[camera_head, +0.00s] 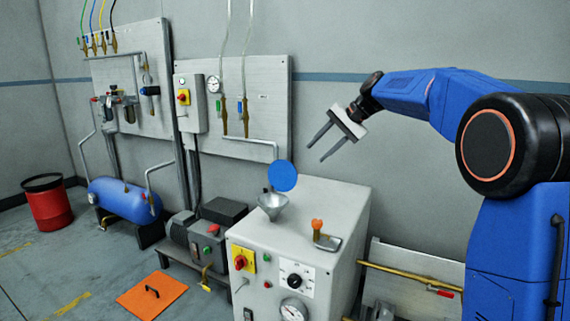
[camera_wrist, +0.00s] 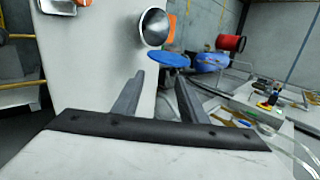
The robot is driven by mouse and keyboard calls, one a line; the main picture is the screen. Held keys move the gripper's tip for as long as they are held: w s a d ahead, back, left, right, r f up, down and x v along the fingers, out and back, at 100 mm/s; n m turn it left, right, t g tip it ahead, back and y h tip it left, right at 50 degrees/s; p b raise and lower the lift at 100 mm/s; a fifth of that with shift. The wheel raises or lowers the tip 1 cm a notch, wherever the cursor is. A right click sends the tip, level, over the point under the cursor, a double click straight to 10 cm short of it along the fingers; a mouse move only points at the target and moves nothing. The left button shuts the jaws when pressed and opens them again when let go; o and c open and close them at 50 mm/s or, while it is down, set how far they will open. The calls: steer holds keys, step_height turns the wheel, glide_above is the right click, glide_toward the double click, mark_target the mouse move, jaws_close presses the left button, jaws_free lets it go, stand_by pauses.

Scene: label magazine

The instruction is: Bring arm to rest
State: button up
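My gripper (camera_head: 318,147) is at the end of my blue arm, raised in the air above and behind the white machine cabinet (camera_head: 340,205) in the head view. Its two grey fingers are apart with nothing between them. In the wrist view the open fingers (camera_wrist: 158,95) point toward the cabinet top, where a metal funnel (camera_wrist: 154,27) and a round blue lid (camera_wrist: 169,60) show. In the head view the blue lid (camera_head: 283,175) stands tilted up over the funnel (camera_head: 271,204). The gripper appears clear of both.
Wall panels with pipes and gauges (camera_head: 232,110) stand behind to the left. A blue tank (camera_head: 122,200), a red drum (camera_head: 47,202) and an orange floor plate (camera_head: 152,295) are further left. The air around the gripper looks free.

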steer(key=s+d+f+n+h, duration=0.1)
steer(key=s+d+f+h, duration=0.2)
steer(key=s, duration=1)
steer(key=s+d+f+n+t+h, duration=0.15)
steer(key=s+d+f, duration=0.3)
steer(key=s, duration=0.75)
steer(key=s+d+f+n+g+h, duration=0.1)
steer(key=s+d+f+n, duration=0.3)
steer(key=s, duration=0.9)
steer(key=s+d+f+h, duration=0.2)
steer(key=s+d+f, duration=0.1)
steer(key=s+f, duration=0.8)
steer(key=shift+s+t, duration=0.45)
steer(key=shift+s, duration=0.05)
